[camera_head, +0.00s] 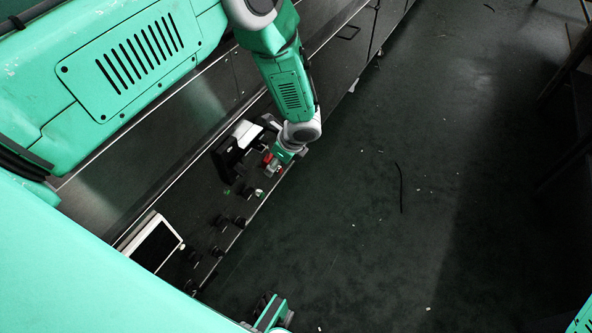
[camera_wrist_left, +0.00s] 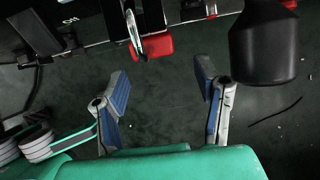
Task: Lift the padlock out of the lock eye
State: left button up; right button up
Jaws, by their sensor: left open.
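The padlock has a red body (camera_wrist_left: 157,45), seen in the left wrist view at the top centre, just beyond my fingertips. A silver lock eye (camera_wrist_left: 134,33) stands in front of its left part; how the shackle passes through it cannot be made out. In the head view the padlock is a small red patch (camera_head: 267,157) beside my left gripper (camera_head: 277,163), partly hidden by it. In the left wrist view my left gripper (camera_wrist_left: 161,76) is open and empty, its blue-padded fingers apart, with the padlock ahead of the gap.
A dark control panel (camera_head: 232,205) with several black knobs runs along the machine, with a white-framed screen (camera_head: 157,243) at its lower end. A black knob-like part (camera_wrist_left: 264,45) hangs close to the right finger. The dark floor (camera_head: 400,200) is mostly clear.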

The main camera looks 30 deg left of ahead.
aim_at(269, 158)
pick_arm(q)
jog(key=a, duration=0.2)
jog(key=a+f+b, duration=0.1)
jog(key=a, duration=0.1)
jog(key=shift+w+f, duration=0.1)
jog(key=shift+f, duration=0.25)
jog(key=shift+d+r, duration=0.3)
jog(key=shift+d, duration=0.4)
jog(key=shift+a, duration=0.1)
jog(key=c, duration=1.1)
jog(key=shift+a+f, duration=0.15)
jog(key=shift+a, duration=0.3)
jog(key=shift+c, duration=0.8)
jog(key=o, duration=0.5)
jog(key=shift+d, duration=0.2)
jog(key=shift+c, duration=1.4)
